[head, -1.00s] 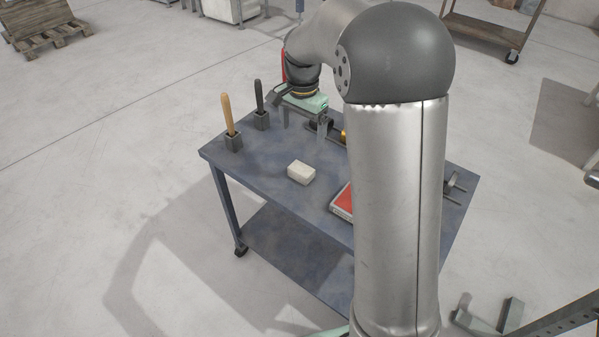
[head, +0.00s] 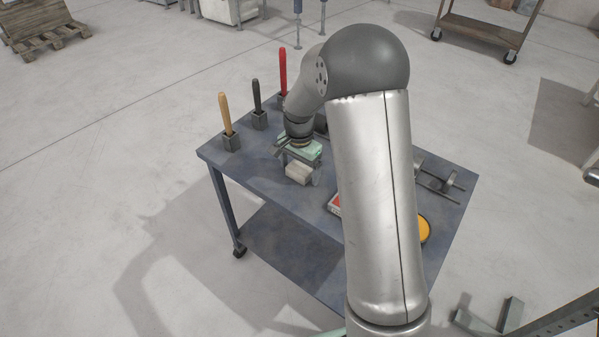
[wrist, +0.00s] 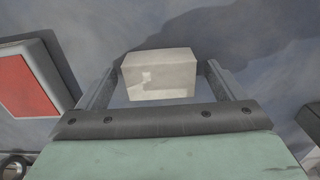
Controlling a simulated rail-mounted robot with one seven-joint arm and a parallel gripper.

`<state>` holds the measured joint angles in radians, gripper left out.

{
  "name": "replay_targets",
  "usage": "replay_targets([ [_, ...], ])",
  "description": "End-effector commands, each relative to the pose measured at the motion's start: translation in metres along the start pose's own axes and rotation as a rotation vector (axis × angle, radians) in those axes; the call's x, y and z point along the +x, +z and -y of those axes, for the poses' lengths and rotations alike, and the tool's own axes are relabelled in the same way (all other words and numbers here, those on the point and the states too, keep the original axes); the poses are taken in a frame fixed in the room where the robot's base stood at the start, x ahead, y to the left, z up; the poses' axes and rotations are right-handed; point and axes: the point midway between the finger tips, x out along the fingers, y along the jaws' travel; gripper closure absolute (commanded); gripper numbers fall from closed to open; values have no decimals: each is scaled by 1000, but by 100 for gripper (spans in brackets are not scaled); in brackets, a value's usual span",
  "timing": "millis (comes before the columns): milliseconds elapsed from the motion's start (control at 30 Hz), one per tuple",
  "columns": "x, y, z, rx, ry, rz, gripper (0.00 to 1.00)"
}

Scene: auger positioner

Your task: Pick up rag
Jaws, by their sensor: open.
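The rag (head: 299,173) is a small pale, off-white block lying on the blue-grey table top (head: 240,168). In the wrist view the rag (wrist: 159,75) shows between the two fingers of my gripper (wrist: 158,80), with a narrow gap visible on the left side. My gripper (head: 301,172) is open, over the rag in the head view. I cannot tell how far the fingertips are above the table. The gripper body hides part of the rag in the head view.
Handled tools stand in holders along the back left edge: tan (head: 226,115), black (head: 257,96) and red (head: 283,70). A red and white box (wrist: 28,80) lies left of the gripper in the wrist view. A yellow round thing (head: 424,230) is at the right.

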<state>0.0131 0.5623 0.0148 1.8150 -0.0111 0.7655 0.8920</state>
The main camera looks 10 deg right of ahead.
Motion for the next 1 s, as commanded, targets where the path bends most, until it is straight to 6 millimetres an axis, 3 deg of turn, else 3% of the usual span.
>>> replay_targets([
  [233,3,0,0,0,-1,-1,11],
  [267,3,0,0,0,-1,-1,16],
  [400,2,0,0,0,-1,-1,55],
  [433,2,0,0,0,-1,-1,60],
  [767,0,0,0,0,-1,-1,60],
  [1000,-23,-1,1,0,-4,-4,60],
])
